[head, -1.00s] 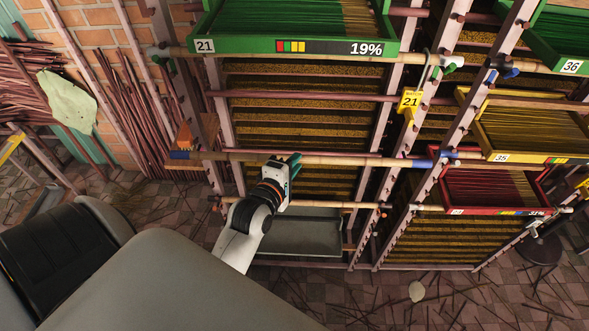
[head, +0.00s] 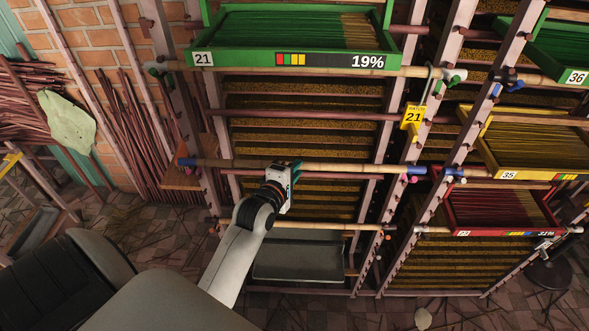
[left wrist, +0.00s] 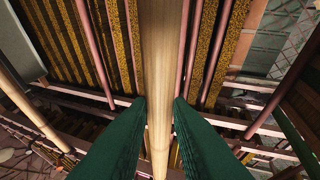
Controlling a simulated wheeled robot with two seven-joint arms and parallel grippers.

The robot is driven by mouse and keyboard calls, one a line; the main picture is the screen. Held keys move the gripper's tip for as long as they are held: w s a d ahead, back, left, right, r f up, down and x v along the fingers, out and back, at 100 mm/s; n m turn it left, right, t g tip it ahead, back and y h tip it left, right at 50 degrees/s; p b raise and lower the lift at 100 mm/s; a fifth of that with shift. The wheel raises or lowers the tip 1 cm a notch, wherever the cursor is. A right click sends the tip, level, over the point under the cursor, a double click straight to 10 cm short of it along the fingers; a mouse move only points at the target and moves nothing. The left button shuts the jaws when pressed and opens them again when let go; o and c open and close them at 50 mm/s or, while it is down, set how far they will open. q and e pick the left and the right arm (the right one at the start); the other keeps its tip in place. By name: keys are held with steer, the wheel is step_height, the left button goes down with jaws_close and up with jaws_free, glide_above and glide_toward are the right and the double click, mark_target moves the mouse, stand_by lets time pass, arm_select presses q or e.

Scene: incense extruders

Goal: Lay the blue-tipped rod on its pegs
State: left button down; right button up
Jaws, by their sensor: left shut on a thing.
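The blue-tipped rod (head: 340,168) is a long pale bamboo pole. It lies almost level across the front of the rack bay under the green tray. Its left blue tip (head: 187,162) is by the left upright and its right blue tip (head: 417,170) is by the right post. A pink-purple peg (head: 413,180) shows just under the right tip; I cannot tell whether they touch. My left gripper (head: 293,172) is shut on the rod near its middle. In the left wrist view the rod (left wrist: 160,70) runs between the two green fingers (left wrist: 160,125). My right gripper is not in view.
A green tray marked 21 (head: 203,60) sits above on another bamboo pole (head: 300,70). A yellow tag 21 (head: 413,117) hangs on the right post. A lower pole (head: 330,227) crosses below the rod. Yellow (head: 508,174) and red (head: 463,234) trays stand to the right.

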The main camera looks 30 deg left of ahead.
arm_select(q)
steer(key=shift+f, duration=0.45)
steer(key=c, duration=0.9)
jaws_free()
steer(key=s+d+p, duration=0.4)
steer(key=s+d, duration=0.1)
steer(key=s, duration=0.3)
steer(key=shift+s, duration=0.25)
